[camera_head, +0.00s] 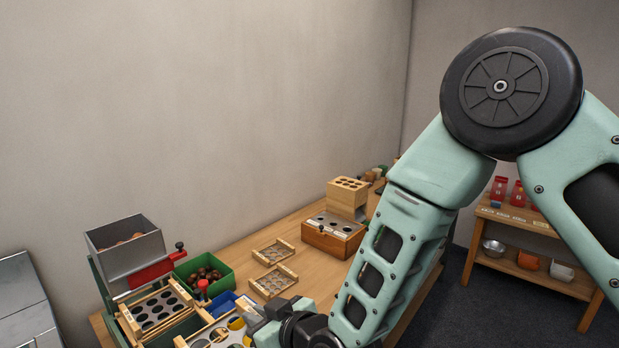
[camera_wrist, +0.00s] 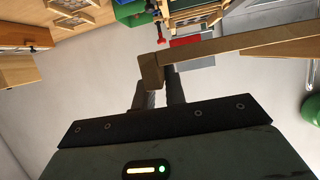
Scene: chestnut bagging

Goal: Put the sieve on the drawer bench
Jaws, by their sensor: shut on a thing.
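My gripper (camera_head: 262,326) is shut on the wooden frame of a sieve. In the head view the sieve (camera_head: 184,342) is a pale plate with large round holes, low in the picture and partly cut off. In the wrist view the sieve's wooden frame (camera_wrist: 240,42) runs from my fingertips (camera_wrist: 158,88) to the right edge. What looks like the drawer bench (camera_head: 322,242) is a reddish-brown wooden box with a knobbed front, farther back on the table. A grey plate with dark holes covers its top. My gripper is in front of it, to its left.
Two slatted wooden trays (camera_head: 285,275) lie between my gripper and the drawer bench. A green bin of chestnuts (camera_head: 222,284), a metal hopper (camera_head: 128,258) and another holed sieve (camera_head: 133,326) stand left. A light holed block (camera_head: 345,201) stands behind the bench. A shelf (camera_head: 520,222) is at right.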

